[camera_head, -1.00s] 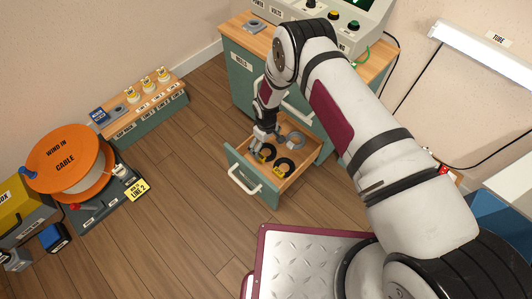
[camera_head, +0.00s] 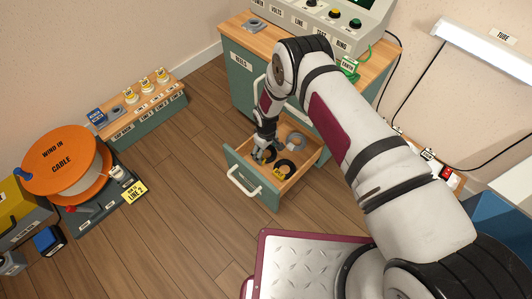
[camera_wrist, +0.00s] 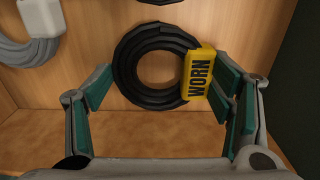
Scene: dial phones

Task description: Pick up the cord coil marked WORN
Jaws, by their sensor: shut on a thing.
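The cord coil marked WORN (camera_wrist: 135,86) is a black ring with a yellow tag (camera_wrist: 199,73) on its right side, reading WORN, in the wrist view. My gripper (camera_wrist: 163,75) has one green-padded finger on each side of the coil, the right finger against the tagged side. It is shut on this coil, low in the open drawer. In the head view my gripper (camera_head: 259,154) reaches into the drawer's left part and partly hides the coil.
The open drawer (camera_head: 241,181) also holds another black coil (camera_head: 292,166) with a yellow tag and a grey coil (camera_head: 298,142); the grey one's pale tag (camera_wrist: 42,16) shows in the wrist view. Drawer walls stand close around my gripper.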

